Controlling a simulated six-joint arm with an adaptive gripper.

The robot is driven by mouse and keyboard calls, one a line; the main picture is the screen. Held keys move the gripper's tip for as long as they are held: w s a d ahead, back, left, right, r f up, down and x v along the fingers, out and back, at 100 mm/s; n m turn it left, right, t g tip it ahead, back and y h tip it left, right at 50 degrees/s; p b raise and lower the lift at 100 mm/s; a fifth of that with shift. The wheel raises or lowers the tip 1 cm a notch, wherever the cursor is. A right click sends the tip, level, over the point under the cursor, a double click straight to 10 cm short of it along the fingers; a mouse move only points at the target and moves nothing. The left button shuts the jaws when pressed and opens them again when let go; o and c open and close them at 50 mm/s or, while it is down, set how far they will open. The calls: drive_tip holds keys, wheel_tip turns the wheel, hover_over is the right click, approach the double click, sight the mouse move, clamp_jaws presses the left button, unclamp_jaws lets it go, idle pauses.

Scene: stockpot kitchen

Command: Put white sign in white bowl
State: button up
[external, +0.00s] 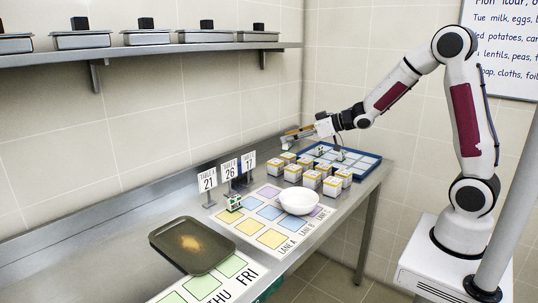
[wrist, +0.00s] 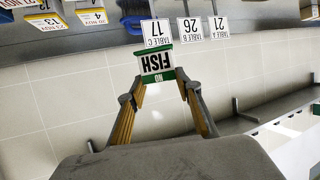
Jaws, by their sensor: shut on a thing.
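The sign sits between the two yellow-sided fingertips (wrist: 157,80). In the external view my gripper is raised over the back of the counter, near the wall; the held sign is too small to make out clearly there. The white bowl (external: 298,203) stands empty on the printed lane mat, nearer the camera than my gripper. I cannot make out the bowl in the wrist view.
Several white-and-yellow boxes (external: 311,179) stand between my gripper and the bowl. A blue tray (external: 372,164) lies at the far end. Table signs 21 (external: 207,181), 26 (external: 229,170) and 17 (external: 248,162) stand along the wall. A brown tray (external: 166,236) is at the near end.

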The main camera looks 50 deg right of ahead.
drive_tip(key=s+a+f+n+g+y, duration=0.1)
drive_tip(key=s+a+n+g+y, duration=0.2)
drive_tip(key=s+a+n+y, duration=0.2)
drive_tip(key=s+a, duration=0.3)
drive_tip(key=shift+s, duration=0.35)
drive_tip(key=shift+a+f, duration=0.1)
drive_tip(key=shift+f, duration=0.05)
drive_tip(key=shift+f, duration=2.85)
drive_tip(key=shift+f, duration=2.05)
drive_tip(key=shift+f, duration=0.6)
